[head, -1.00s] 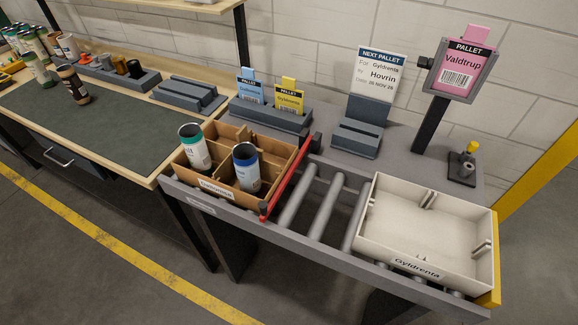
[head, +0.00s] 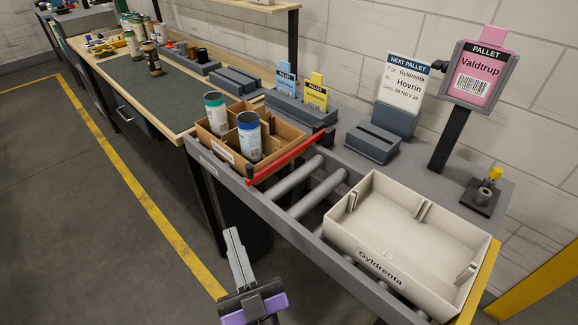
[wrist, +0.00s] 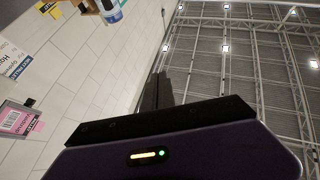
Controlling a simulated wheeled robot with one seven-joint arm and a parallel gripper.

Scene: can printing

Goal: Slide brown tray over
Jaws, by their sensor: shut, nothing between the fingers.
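The brown tray (head: 283,126) sits at the left end of the roller conveyor. It holds two cans, one with a green rim (head: 215,112) and one with a blue rim (head: 249,135), both upright. A red bar (head: 290,158) lies across the conveyor along the tray's right side. My gripper (head: 233,235) is shut and empty, low in front of the conveyor and apart from the tray. In the wrist view, the housing of my gripper fills the bottom, and a small part of the tray and a can show at the top edge.
A white tray (head: 344,237) labelled Gyldrenta stands at the conveyor's right end. Bare rollers (head: 318,195) lie between it and the red bar. Card holders (head: 372,145) and a pallet sign (head: 484,75) stand behind. A green-matted bench (head: 150,97) is to the left.

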